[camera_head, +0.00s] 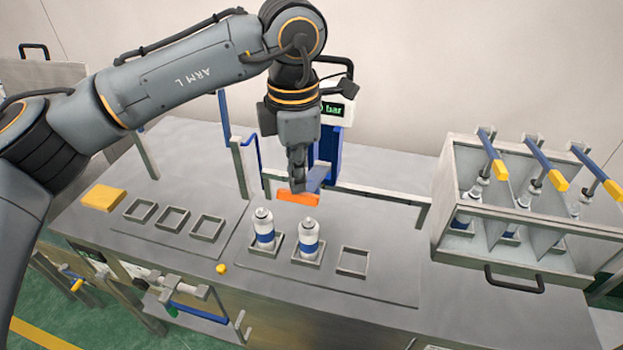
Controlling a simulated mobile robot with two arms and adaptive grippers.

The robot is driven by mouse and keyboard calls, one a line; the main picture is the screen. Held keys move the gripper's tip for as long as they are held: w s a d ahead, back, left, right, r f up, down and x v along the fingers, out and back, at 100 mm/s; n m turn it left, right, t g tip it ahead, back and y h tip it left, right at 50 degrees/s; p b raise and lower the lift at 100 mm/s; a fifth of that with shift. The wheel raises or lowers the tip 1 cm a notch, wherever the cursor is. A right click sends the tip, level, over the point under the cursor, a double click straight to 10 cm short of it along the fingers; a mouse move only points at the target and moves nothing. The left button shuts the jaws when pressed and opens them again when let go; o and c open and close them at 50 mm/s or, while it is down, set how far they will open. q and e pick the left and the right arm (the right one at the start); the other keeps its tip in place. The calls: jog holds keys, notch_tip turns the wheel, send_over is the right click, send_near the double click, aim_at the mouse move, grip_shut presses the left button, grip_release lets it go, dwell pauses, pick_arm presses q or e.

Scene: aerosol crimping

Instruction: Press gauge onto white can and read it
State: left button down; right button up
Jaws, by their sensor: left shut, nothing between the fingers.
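Two white cans with blue bands stand upright in square holders, the left can (264,229) and the right can (308,241). My left gripper (299,187) points down just behind and above them, its fingers shut and empty. An orange piece (297,199) shows right at its fingertips, with a blue-grey part beside it. I cannot tell whether the fingers touch it. A gauge display (335,110) stands behind the gripper, partly hidden by my arm; "bar" is readable and the leading digits are covered. My right gripper is not in view.
An empty holder (353,261) is right of the cans. Several empty square holders (173,219) and a yellow block (103,198) are at left. A metal case (443,226) with blue-handled levers (538,151) fills the right side. A grey rail frame (249,167) stands behind the cans.

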pick_arm(q)
jog(key=shift+f+b, duration=0.45)
jog(key=shift+f, duration=0.25)
notch_tip(320, 180, down, 9)
jog(key=s+b, duration=0.2)
jog(key=b, duration=0.6)
jog(key=shift+a, duration=0.3)
jog(key=shift+r, duration=0.15)
dwell(0.6)
jog(key=r+p, duration=0.3)
jog(key=r, duration=0.1)
jog(key=w+r+p, duration=0.1)
jog(key=r+p, duration=0.2)
jog(key=r, duration=0.2)
jog(key=w+r+p, duration=0.1)
jog(key=r+p, duration=0.2)
jog(key=r, duration=0.2)
jog(key=shift+d+r, duration=0.2)
jog(key=shift+d, duration=0.1)
